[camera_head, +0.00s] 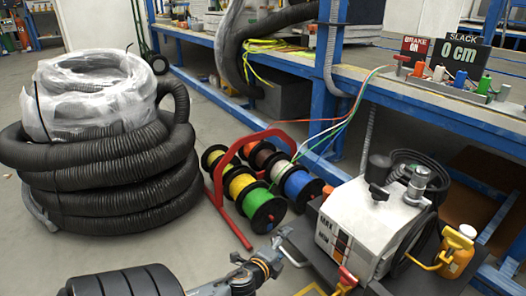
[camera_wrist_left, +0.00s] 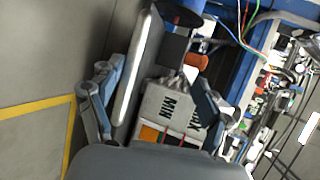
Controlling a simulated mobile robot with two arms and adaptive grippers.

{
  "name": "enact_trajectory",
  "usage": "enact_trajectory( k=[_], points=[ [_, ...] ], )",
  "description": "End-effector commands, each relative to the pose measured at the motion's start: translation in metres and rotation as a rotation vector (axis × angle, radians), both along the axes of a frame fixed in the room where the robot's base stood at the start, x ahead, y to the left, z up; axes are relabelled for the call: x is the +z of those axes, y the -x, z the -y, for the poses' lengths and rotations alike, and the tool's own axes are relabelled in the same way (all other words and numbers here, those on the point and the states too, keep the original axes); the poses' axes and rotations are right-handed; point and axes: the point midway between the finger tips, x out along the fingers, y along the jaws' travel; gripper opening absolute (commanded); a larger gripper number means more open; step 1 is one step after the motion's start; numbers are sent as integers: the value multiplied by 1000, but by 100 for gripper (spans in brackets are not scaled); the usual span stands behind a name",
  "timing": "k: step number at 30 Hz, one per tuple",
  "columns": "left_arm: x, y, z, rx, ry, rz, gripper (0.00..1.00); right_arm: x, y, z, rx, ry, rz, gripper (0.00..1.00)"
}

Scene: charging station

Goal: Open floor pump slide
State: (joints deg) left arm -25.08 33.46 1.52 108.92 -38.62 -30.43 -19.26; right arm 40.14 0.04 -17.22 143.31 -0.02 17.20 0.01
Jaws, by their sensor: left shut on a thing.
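The floor pump (camera_head: 355,215) is a pale box with a MAX/MIN gauge, standing on a dark slide platform (camera_head: 310,275) at the lower right of the head view. The pump (camera_wrist_left: 165,105) also shows in the wrist view. A light metal handle bar (camera_head: 292,251) is at the platform's left edge. My left gripper (camera_head: 272,250) is shut on this bar, which runs between its fingers as a long pale strip in the wrist view (camera_wrist_left: 138,65). The exact finger contact is partly hidden. My right gripper is not in view.
Colored cable spools (camera_head: 265,205) on a red stand (camera_head: 222,200) sit just behind the gripper. A tall stack of black hose (camera_head: 95,170) stands at left. A blue-framed workbench (camera_head: 440,110) runs along the right.

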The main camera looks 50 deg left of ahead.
Motion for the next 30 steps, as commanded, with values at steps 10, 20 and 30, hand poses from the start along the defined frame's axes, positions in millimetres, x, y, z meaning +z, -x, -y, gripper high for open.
enact_trajectory(
  k=[10, 20, 30],
  points=[
    [27, 15, 10, -13, -9, 41, 37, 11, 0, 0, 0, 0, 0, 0],
    [25, 39, 17, -9, -6, 32, 37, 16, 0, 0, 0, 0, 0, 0],
    [28, 62, 25, -7, -3, 29, 37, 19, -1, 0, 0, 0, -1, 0]
  ],
)
